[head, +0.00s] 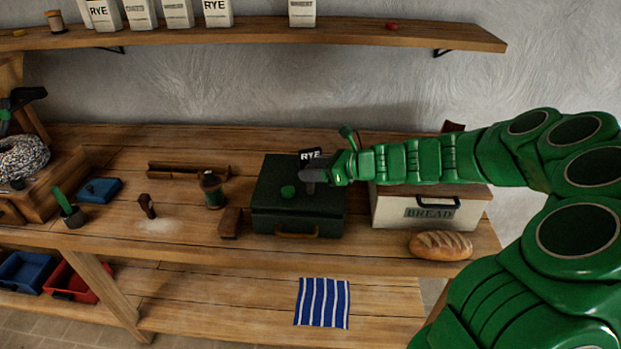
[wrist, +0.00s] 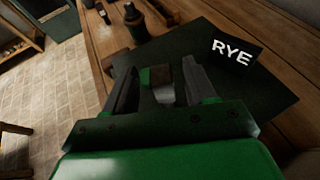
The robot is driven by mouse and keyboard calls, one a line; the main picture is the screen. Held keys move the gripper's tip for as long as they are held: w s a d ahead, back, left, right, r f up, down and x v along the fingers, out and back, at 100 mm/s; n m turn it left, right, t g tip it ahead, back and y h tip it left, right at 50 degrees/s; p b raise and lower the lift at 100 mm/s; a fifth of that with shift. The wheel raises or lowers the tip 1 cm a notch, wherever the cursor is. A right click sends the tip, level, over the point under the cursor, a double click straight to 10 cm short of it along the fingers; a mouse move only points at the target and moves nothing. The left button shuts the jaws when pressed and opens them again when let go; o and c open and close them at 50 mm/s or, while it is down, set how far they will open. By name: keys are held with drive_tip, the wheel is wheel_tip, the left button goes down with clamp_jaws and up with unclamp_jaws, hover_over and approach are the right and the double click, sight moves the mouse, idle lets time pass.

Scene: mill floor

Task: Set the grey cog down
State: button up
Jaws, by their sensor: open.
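My gripper (head: 312,180) hangs just over the lid of a dark green box (head: 262,220) on the bench. In the wrist view my gripper (wrist: 160,82) has its two dark fingers apart. A small pale grey piece with a brownish top (wrist: 164,94) shows between the fingers, with a gap to the left one. I cannot tell whether it is the grey cog or whether it touches the lid. I cannot make out a toothed cog in either view.
A black RYE sign (wrist: 232,51) stands by the gripper. A white bread bin (head: 395,210) and a loaf (head: 440,245) are to the right. A wooden block (head: 230,222) and a dark spool (head: 212,190) are to the left. A shelf (head: 250,36) runs above.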

drive_tip(key=shift+x, duration=1.55)
drive_tip(key=shift+f, duration=0.15)
clamp_jaws()
drive_tip(key=shift+r, duration=0.5)
drive_tip(key=s+d+r, duration=0.4)
drive_tip(key=s+r, duration=0.8)
drive_tip(key=s, duration=0.1)
drive_tip(key=w+a+f+m+t+h, duration=0.3)
drive_tip(key=w+a+f+m+t, duration=0.1)
drive_tip(key=w, duration=0.6)
drive_tip(key=shift+a+f, duration=0.85)
drive_tip(key=shift+f, duration=0.1)
